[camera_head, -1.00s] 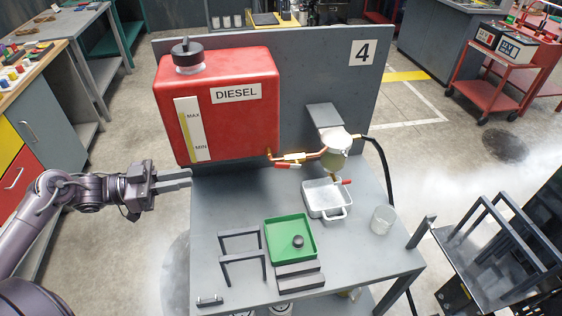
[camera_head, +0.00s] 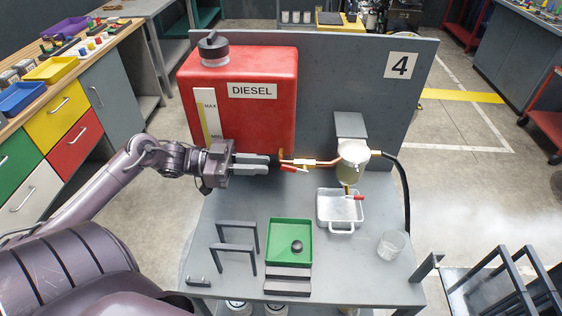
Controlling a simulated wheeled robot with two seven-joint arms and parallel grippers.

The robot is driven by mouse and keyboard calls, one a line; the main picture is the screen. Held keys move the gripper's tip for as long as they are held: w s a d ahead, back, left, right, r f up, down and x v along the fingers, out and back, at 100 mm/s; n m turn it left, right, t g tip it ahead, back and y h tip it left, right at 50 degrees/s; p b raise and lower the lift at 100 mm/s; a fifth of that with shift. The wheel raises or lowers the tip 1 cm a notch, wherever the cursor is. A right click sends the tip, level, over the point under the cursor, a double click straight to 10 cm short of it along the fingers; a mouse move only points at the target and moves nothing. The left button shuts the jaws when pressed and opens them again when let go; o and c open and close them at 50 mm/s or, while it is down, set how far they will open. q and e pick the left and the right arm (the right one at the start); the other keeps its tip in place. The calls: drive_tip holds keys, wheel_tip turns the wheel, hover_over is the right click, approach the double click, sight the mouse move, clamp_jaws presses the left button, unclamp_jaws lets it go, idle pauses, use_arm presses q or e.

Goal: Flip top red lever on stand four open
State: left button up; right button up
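Stand four (camera_head: 401,66) carries a red diesel tank (camera_head: 245,115) in front of a grey panel marked 4. A copper pipe with a brass valve runs from the tank to a pale filter bowl (camera_head: 353,160). The top red lever (camera_head: 289,168) is small and sits at this valve, close to the pipe; its exact angle is hard to tell. A lower red lever (camera_head: 356,197) sits under the bowl. My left gripper (camera_head: 268,164) points right, its fingertips just left of the top lever. Two grey fingers show close together; the gap between them is unclear. My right gripper is out of view.
A white metal tray (camera_head: 340,222) stands below the bowl, with a clear beaker (camera_head: 391,245) to its right. A green tray (camera_head: 278,241) with a dark cap and a grey frame (camera_head: 232,258) stand at the front. A black hose (camera_head: 403,185) curves down at right.

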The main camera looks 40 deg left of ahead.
sight(283, 170)
use_arm(q)
drive_tip(key=p+x, duration=0.1)
drive_tip(key=x, duration=0.4)
drive_tip(key=shift+c, duration=0.2)
clamp_jaws()
drive_tip(key=f+t+h+b, duration=0.1)
drive_tip(key=h+b, duration=0.1)
drive_tip(key=b, duration=0.1)
drive_tip(key=shift+a+f+t, duration=0.1)
drive_tip(key=shift+f+t, duration=0.2)
drive_tip(key=shift+f, duration=0.1)
drive_tip(key=shift+b, duration=0.4)
drive_tip(key=shift+r+h, duration=0.15)
drive_tip(key=shift+h, duration=0.25)
